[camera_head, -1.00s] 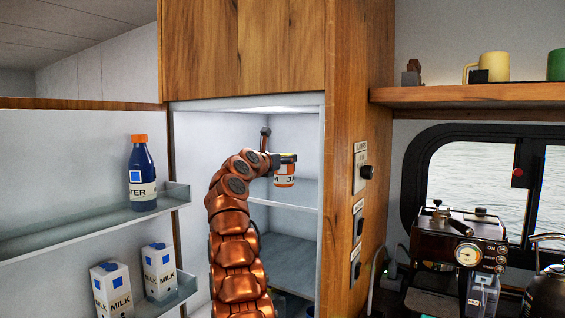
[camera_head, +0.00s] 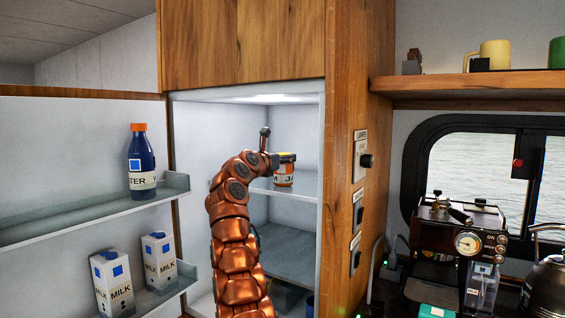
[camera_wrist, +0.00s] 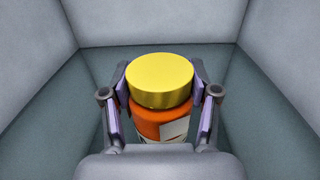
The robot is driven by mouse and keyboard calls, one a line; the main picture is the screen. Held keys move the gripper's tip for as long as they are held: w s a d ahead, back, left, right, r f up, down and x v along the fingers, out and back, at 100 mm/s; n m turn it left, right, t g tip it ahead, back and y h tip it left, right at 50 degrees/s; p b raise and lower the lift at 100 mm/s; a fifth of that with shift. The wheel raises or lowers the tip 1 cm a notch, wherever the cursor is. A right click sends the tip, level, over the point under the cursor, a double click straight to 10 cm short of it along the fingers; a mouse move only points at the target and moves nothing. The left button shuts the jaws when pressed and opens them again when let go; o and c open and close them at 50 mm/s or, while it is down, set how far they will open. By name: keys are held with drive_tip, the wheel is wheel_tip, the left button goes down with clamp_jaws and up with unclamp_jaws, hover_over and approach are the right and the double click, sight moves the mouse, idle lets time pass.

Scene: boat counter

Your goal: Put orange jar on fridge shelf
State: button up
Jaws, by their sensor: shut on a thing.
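The orange jar (camera_head: 284,173) has a yellow lid and a white label. It is inside the open fridge, upright, at the level of the upper fridge shelf (camera_head: 302,189). I cannot tell whether its base touches the shelf. My gripper (camera_head: 273,162) is shut on the jar. In the wrist view, the jar (camera_wrist: 160,105) stands between both fingers of my gripper (camera_wrist: 160,108), which press on its sides. The jar's lower part is hidden there by my gripper body. The fridge's grey back and side walls surround it.
The open fridge door at left has shelves with a blue water bottle (camera_head: 141,165) and milk cartons (camera_head: 112,284). A wooden panel (camera_head: 352,110) edges the fridge at right. A lower fridge shelf (camera_head: 290,258) looks clear. A coffee machine (camera_head: 458,240) stands at far right.

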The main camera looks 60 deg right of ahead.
drive_tip(key=shift+f, duration=0.2)
idle(0.3)
drive_tip(key=o, duration=1.6)
drive_tip(key=shift+r, duration=0.15)
drive_tip(key=shift+a+b, duration=0.2)
drive_tip(key=shift+b, duration=0.1)
drive_tip(key=shift+s+a+b, duration=0.2)
drive_tip(key=shift+a+b, duration=1.25)
drive_tip(key=shift+a, duration=1.5)
drive_tip(key=shift+s+a+b, duration=0.15)
drive_tip(key=shift+a+b, duration=1.3)
drive_tip(key=shift+a, duration=1.45)
